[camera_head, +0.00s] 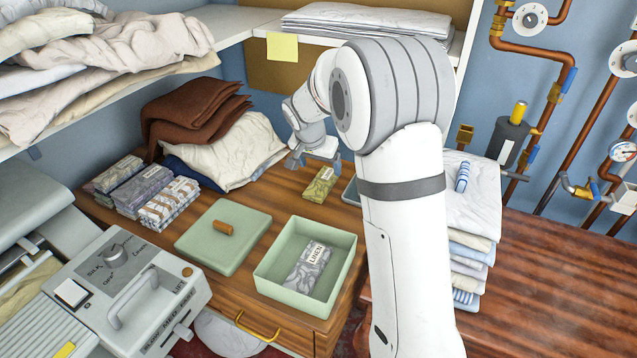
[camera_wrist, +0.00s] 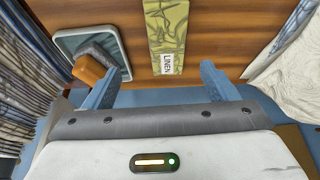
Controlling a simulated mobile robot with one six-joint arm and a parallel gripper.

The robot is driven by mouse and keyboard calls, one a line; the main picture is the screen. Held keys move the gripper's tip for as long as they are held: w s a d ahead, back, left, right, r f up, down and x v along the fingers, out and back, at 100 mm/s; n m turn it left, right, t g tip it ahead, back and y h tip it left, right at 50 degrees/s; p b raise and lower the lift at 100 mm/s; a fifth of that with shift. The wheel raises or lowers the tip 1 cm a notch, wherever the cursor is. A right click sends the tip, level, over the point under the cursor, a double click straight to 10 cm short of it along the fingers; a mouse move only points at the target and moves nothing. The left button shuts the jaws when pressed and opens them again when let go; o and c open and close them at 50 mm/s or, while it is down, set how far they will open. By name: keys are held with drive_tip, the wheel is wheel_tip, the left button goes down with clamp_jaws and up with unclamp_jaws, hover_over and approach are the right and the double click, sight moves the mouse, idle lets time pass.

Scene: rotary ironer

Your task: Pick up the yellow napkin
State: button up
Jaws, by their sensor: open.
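The yellow napkin (camera_head: 320,185) is a folded olive-yellow patterned cloth lying flat on the wooden tabletop, left of my arm in the head view. It also shows in the wrist view (camera_wrist: 168,35), with a white "LINEN" label at its near end. My gripper (camera_head: 314,162) is open and empty above the table close to the napkin. In the wrist view my blue fingers (camera_wrist: 158,76) stand wide apart, with the napkin's labelled end between and beyond them, not gripped.
A green open box (camera_head: 262,272) holds a grey LINEN napkin (camera_head: 309,266); its lid (camera_head: 197,252) lies left. Folded napkins (camera_head: 168,205) and crumpled cloths (camera_head: 232,150) lie further left. A small tray (camera_wrist: 66,42) sits beside the napkin. A linen stack (camera_head: 468,245) stands right.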

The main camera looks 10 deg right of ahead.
sight(322, 182)
drive_tip(key=x, duration=0.6)
drive_tip(key=w+x, duration=0.1)
drive_tip(key=x, duration=0.2)
drive_tip(key=shift+a+f, duration=0.1)
drive_tip(key=shift+a, duration=0.15)
drive_tip(key=c, duration=1.1)
